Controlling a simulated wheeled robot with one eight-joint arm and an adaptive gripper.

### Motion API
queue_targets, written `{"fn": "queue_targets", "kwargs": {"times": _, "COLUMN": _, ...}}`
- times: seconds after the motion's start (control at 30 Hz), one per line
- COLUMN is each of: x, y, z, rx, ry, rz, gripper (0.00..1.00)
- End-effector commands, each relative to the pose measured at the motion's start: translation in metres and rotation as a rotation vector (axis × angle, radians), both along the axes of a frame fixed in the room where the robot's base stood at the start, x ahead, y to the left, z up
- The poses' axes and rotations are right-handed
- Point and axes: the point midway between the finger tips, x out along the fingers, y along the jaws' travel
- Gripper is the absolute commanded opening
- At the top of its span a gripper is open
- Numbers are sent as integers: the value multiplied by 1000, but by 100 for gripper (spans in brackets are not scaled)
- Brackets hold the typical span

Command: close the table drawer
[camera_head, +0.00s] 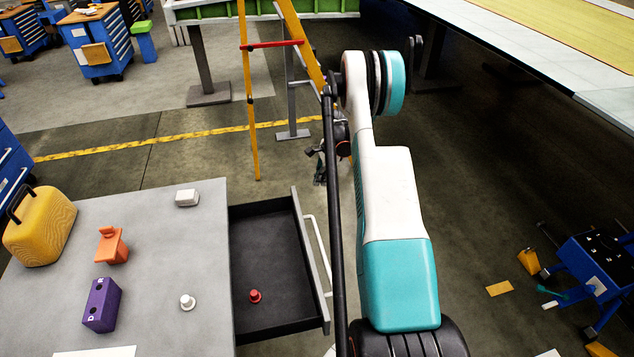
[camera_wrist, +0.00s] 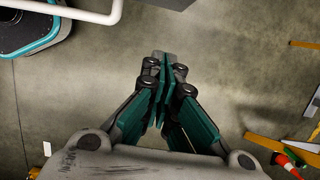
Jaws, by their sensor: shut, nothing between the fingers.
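The table drawer (camera_head: 272,268) is pulled out from the right side of the grey table (camera_head: 150,262). Its inside is black, and a small red knob-shaped piece (camera_head: 255,296) stands in it. A white bar handle (camera_head: 319,252) runs along the drawer's grey front; my arm passes close beside it in the head view. My gripper (camera_head: 320,174) is beyond the drawer's far corner, apart from it, partly hidden by my arm. In the wrist view my gripper (camera_wrist: 164,66) is shut and empty above the floor. A white bar (camera_wrist: 75,10), apparently the handle, crosses the top left there.
On the table are a yellow case (camera_head: 40,232), an orange piece (camera_head: 112,246), a purple block (camera_head: 102,305), a white knob (camera_head: 187,302) and a small white box (camera_head: 187,197). A yellow ladder (camera_head: 249,110) stands behind my gripper. Open floor lies between table and ladder.

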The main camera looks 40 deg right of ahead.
Motion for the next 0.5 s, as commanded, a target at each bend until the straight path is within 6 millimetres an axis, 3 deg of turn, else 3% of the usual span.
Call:
{"fn": "queue_targets", "kwargs": {"times": 0.4, "x": 11, "y": 17, "z": -81, "rx": -1, "ry": -1, "rz": 2, "gripper": 0}}
{"fn": "queue_targets", "kwargs": {"times": 0.5, "x": 20, "y": 33, "z": -76, "rx": -1, "ry": -2, "rz": 5, "gripper": 0}}
